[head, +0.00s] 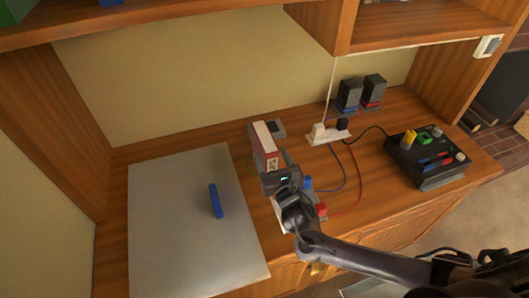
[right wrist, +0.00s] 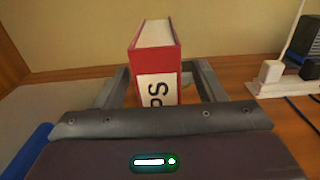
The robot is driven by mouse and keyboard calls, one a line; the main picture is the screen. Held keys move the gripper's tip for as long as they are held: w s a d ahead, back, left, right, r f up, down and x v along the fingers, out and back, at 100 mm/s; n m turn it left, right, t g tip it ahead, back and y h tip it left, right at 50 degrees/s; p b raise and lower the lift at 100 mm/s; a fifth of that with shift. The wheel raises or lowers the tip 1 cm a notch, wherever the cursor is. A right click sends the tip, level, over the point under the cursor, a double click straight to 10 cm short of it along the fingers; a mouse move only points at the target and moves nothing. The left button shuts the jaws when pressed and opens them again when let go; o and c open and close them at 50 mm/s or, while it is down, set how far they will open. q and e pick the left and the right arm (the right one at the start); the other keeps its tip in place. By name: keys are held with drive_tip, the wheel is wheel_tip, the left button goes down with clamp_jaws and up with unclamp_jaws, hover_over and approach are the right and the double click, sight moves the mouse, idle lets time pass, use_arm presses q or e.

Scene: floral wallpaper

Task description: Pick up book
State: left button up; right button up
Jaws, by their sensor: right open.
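A red book (head: 266,142) with white pages stands upright on the wooden desk. In the right wrist view the book (right wrist: 155,62) shows its red cover edges, pale page block and a white label with dark letters on the spine. My right gripper (head: 270,170) is at the near side of the book. In the right wrist view its two fingers (right wrist: 160,80) are apart, one on each side of the book, with a gap visible on the right side. The book's lower part is hidden behind the gripper body. My left gripper is not in view.
A grey board (head: 165,210) with a blue bar (head: 215,200) lies to the left. A white power strip (head: 327,133), cables, two dark speakers (head: 350,94) and a black control box (head: 428,160) stand to the right. A shelf (head: 430,25) overhangs the back.

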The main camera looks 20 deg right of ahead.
drive_tip(key=w, duration=0.3)
drive_tip(key=shift+a+f, duration=0.1)
drive_tip(key=shift+w, duration=0.35)
drive_tip(key=c, duration=1.2)
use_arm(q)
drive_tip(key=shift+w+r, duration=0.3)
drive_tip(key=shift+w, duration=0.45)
use_arm(e)
clamp_jaws()
